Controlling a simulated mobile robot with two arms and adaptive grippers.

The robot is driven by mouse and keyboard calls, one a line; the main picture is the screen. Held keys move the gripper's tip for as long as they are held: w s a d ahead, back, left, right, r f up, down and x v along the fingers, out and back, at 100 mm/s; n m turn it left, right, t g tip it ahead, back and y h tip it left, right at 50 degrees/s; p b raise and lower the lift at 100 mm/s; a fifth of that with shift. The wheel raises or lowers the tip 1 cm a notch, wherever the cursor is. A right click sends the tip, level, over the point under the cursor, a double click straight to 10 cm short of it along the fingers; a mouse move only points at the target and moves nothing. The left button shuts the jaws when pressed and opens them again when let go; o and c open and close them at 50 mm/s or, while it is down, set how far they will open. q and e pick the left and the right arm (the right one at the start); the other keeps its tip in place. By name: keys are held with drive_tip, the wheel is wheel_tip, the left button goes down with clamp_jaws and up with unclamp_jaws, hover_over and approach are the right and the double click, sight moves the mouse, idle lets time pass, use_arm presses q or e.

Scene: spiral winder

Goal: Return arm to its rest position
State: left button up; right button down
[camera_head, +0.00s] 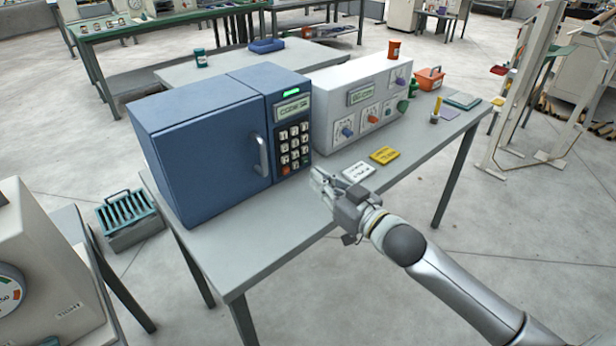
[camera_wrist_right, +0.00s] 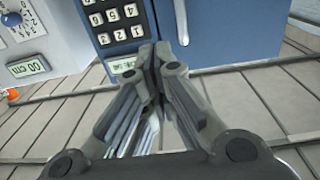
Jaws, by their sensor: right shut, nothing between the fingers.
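My right gripper (camera_head: 322,182) is over the front edge of the grey table (camera_head: 262,235), in front of the blue cabinet. In the right wrist view my right gripper (camera_wrist_right: 160,58) has its fingertips together with nothing between them. The blue cabinet (camera_head: 200,152) has a shut door with a vertical handle (camera_head: 258,155), a keypad (camera_head: 294,146) and a lit green light. The keypad (camera_wrist_right: 112,22) and cabinet front (camera_wrist_right: 225,30) also show in the right wrist view, beyond the fingertips. The gripper appears apart from the cabinet. My left gripper is not in view.
A white control box (camera_head: 335,125) with knobs stands right of the cabinet. A white card (camera_head: 358,172) and a yellow card (camera_head: 384,155) lie near the gripper. An orange toolbox (camera_head: 430,78) is farther back. Open floor lies right of the table.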

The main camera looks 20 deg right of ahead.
drive_tip(key=s+a+f+m+g+h, duration=0.2)
drive_tip(key=s+f+g+h, duration=0.3)
drive_tip(key=s+f, duration=0.85)
drive_tip(key=s+a+f+g, duration=0.1)
drive_tip(key=s+f+g, duration=0.3)
drive_tip(key=s, duration=0.4)
drive_tip(key=s+f+g, duration=0.4)
drive_tip(key=s, duration=0.5)
wheel_tip(320, 180, down, 28)
drive_tip(key=s+g, duration=0.2)
drive_tip(key=s, duration=0.1)
drive_tip(key=s+d+f+g, duration=0.1)
drive_tip(key=s+d+f, duration=0.2)
drive_tip(key=s+f, duration=1.1)
drive_tip(key=shift+s+n+h, duration=0.4)
drive_tip(key=shift+s, duration=0.45)
